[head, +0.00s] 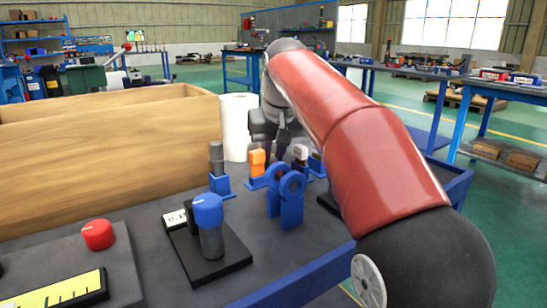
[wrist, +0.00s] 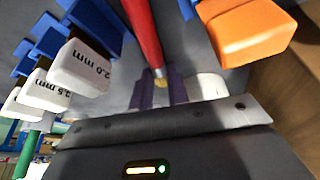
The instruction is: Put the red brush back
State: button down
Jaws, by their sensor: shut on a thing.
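The red brush (wrist: 143,32) shows in the wrist view as a red shaft running from the top edge down to a brassy tip between my fingers. My gripper (wrist: 161,88) is shut on it. In the head view my gripper (head: 275,150) is low over the table, behind the blue two-ring holder (head: 285,192) and between an orange-handled tool (head: 257,160) and a white-handled tool (head: 300,153). The brush cannot be made out there. In the wrist view the orange handle (wrist: 246,30) is at right and a white handle marked 2.0 mm (wrist: 80,68) is at left.
Blue tool stands (head: 220,186) line the table close around my gripper. A white roll (head: 236,127) and a large wooden box (head: 110,165) stand at left. A blue-knobbed device (head: 208,222) and a red knob (head: 98,235) are in front.

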jog(key=c, duration=1.4)
grip_release()
jog(key=shift+f, duration=0.1)
jog(key=shift+o, duration=0.2)
